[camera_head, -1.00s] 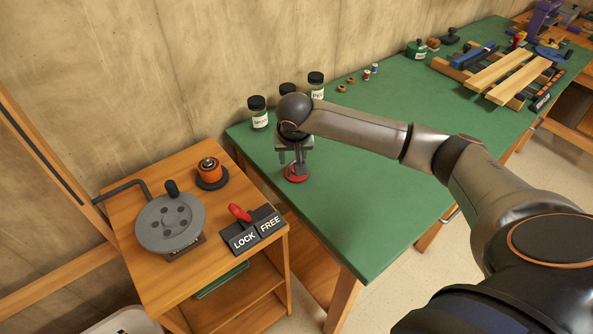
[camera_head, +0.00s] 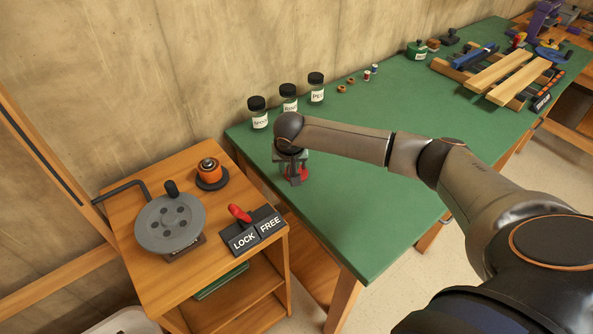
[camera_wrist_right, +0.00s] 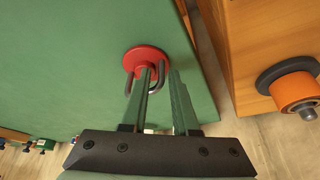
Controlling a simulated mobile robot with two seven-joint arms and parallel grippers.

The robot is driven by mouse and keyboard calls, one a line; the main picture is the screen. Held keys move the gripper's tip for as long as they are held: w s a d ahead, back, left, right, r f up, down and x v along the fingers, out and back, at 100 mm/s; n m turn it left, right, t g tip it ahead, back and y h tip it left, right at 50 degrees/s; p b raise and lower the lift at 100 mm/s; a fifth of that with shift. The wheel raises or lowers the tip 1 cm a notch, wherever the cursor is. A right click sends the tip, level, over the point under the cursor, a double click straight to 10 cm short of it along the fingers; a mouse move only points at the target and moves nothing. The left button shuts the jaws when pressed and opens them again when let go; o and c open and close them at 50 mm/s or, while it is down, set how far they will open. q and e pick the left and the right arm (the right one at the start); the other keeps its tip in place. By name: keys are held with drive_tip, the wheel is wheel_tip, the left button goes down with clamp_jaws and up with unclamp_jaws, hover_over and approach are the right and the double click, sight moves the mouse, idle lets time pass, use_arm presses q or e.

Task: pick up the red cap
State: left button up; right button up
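The red cap (camera_head: 303,175) is a flat red disc on the green table (camera_head: 345,230), near its left edge. In the right wrist view the cap (camera_wrist_right: 146,57) shows a grey loop handle (camera_wrist_right: 161,76). My right gripper (camera_head: 294,176) is pointed down right at the cap and hides part of it in the head view. In the right wrist view its two fingers (camera_wrist_right: 162,72) are apart. The left finger overlaps the loop handle in the picture, and the right finger lies to the right of it. I cannot tell whether they touch. My left gripper is not in view.
Several lidded jars, including one (camera_head: 258,113), stand behind the gripper by the wall. A wooden cart (camera_head: 205,285) at left carries a grey crank wheel (camera_head: 170,224), an orange knob (camera_head: 209,170) and a LOCK/FREE lever (camera_head: 240,213). The table's front middle is clear.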

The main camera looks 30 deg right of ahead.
clamp_jaws()
idle(0.3)
drive_tip(key=shift+r, duration=0.15)
